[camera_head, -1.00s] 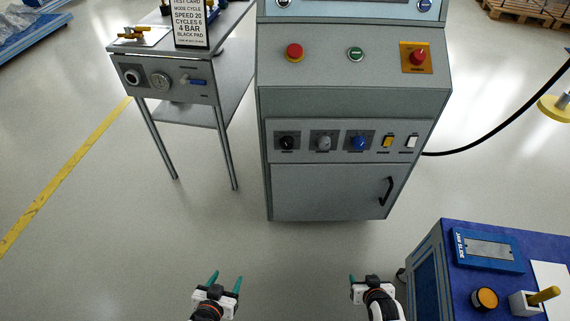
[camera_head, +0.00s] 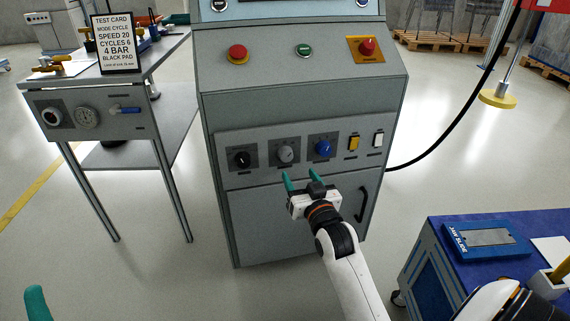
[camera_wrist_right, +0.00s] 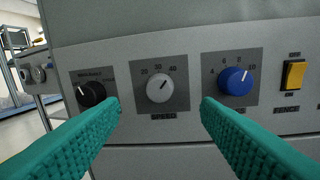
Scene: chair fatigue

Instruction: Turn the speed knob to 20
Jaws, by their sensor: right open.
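The speed knob (camera_head: 286,154) is the grey middle knob on the machine's lower panel. In the right wrist view the speed knob (camera_wrist_right: 160,88) sits over the label SPEED, with 20, 30 and 40 above it. Its white mark points up and to the right, toward the 40 side. My right gripper (camera_head: 301,178) is open and empty, just below and in front of the knob row. In the right wrist view its green fingers (camera_wrist_right: 160,110) stand either side of the speed knob, apart from it. Only a green fingertip of my left gripper (camera_head: 36,303) shows at bottom left.
A black knob (camera_head: 241,159) and a blue knob (camera_head: 323,148) flank the speed knob closely. Yellow (camera_head: 353,143) and white (camera_head: 377,140) switches are further right. A test card (camera_head: 116,43) reads SPEED 20. A door handle (camera_head: 362,204) juts out below. A blue table (camera_head: 440,240) stands right.

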